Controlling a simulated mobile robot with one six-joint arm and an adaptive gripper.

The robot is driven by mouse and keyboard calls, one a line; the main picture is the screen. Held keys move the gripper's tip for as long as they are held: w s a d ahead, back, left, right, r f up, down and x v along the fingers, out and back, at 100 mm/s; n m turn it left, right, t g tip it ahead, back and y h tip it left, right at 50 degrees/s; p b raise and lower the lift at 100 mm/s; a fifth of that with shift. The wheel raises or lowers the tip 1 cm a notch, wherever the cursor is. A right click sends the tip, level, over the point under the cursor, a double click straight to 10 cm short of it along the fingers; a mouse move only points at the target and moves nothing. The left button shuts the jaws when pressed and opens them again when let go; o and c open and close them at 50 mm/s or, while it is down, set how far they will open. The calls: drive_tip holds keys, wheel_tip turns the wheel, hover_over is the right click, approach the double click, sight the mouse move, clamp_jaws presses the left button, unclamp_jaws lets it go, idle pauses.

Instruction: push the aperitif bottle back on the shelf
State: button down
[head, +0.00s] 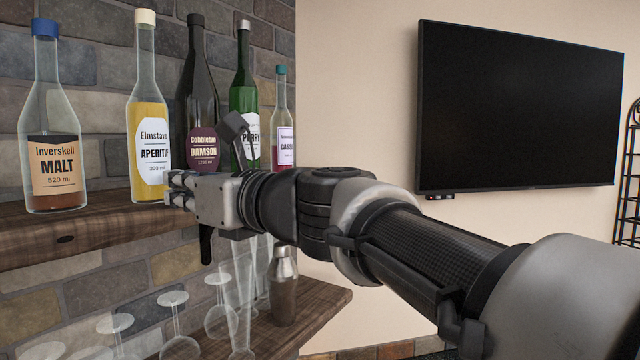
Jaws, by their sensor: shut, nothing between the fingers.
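The aperitif bottle (149,115), clear with yellow liquid, a cream cap and a white label, stands upright on the upper wooden shelf (90,229), close to its front edge. My gripper (178,190) is shut and empty. It reaches in from the right at shelf height, with its fingertips by the lower right side of the aperitif bottle. I cannot tell whether they touch the glass. My gripper hides the lower parts of the bottles behind it and part of the shelf's right end.
A malt bottle (53,130) stands left of the aperitif. A dark damson bottle (200,90), a green perry bottle (244,85) and a cassis bottle (282,115) stand to the right. Below, a lower shelf (318,297) holds a metal shaker (284,285) and several glasses.

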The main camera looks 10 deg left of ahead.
sight(153, 185)
drive_tip(key=shift+x, duration=0.95)
drive_tip(key=p+x, duration=0.2)
drive_tip(key=x, duration=0.4)
drive_tip(key=shift+w+a, duration=0.2)
drive_tip(key=shift+a, duration=0.15)
drive_tip(key=shift+s+d+r, duration=0.1)
drive_tip(key=shift+s+d, duration=0.05)
drive_tip(key=shift+d, duration=0.1)
